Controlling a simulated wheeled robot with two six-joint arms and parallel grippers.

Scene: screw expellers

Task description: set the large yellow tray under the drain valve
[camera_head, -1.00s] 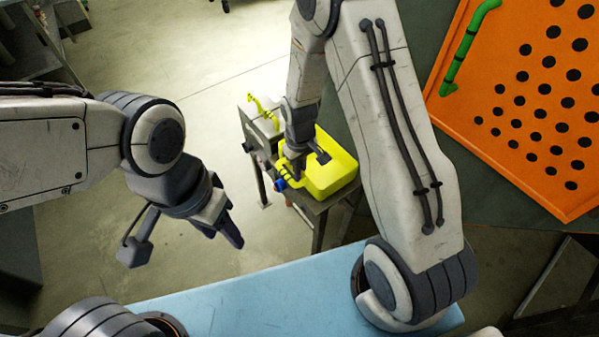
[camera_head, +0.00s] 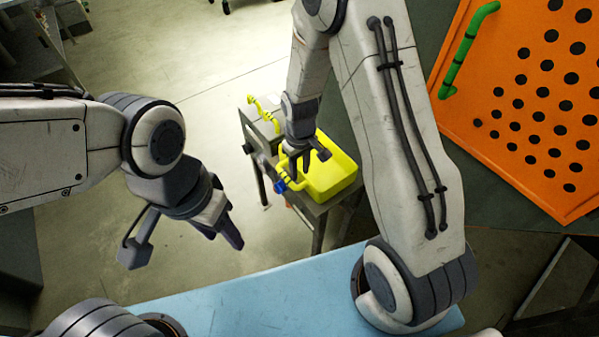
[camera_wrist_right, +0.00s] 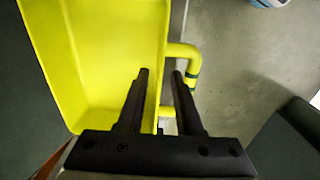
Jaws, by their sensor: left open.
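The large yellow tray (camera_head: 338,178) sits on a dark stand, partly behind my right gripper in the head view. It also fills the left of the right wrist view (camera_wrist_right: 95,50). My left gripper (camera_head: 226,238) is open and empty, away from the tray.
The dark stand (camera_head: 318,208) carries a grey machine part with another yellow pipe (camera_head: 264,112). An orange perforated panel (camera_head: 520,120) with a green pipe (camera_head: 468,48) is at the right. A light blue surface (camera_head: 270,295) lies in front. Bare floor (camera_head: 180,60) is open at the left and back.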

